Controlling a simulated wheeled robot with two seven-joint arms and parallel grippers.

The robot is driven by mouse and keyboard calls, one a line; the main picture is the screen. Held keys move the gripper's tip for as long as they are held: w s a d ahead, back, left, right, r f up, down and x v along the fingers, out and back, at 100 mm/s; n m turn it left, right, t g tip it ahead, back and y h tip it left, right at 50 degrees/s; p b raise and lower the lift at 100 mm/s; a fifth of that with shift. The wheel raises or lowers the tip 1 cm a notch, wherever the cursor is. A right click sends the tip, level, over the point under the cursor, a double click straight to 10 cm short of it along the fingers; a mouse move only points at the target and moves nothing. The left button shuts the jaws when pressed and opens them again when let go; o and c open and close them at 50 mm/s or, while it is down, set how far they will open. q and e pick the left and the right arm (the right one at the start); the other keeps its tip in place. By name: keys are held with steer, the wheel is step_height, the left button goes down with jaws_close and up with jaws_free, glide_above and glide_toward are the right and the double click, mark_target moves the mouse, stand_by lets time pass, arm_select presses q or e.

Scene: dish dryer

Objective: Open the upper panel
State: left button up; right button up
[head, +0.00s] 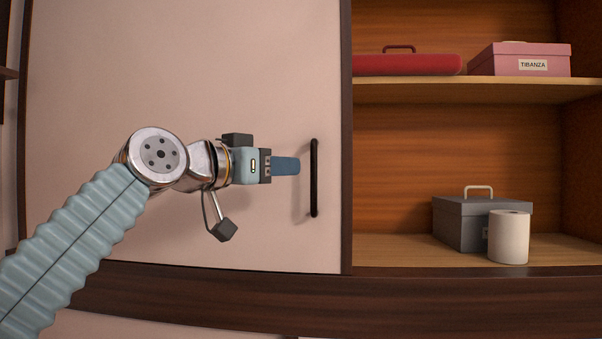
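The upper panel (190,60) is a large pale door in a dark wood frame, and it looks shut. Its black upright bar handle (314,178) is near the panel's right edge. My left gripper (298,166) is in front of the panel, with its blue finger pointing right at the handle. A small gap shows between the fingertip and the handle. Only one finger outline shows from this side, so I cannot tell how far apart the fingers are. My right gripper is not in view.
Right of the panel are open shelves (480,90). The upper shelf holds a red case (408,65) and a pink box (520,59). The lower holds a grey box (462,225) and a white paper roll (509,238). A dark wood ledge (330,300) runs below.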

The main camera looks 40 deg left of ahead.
arm_select(q)
steer(key=s, duration=0.4)
stand_by(0.5)
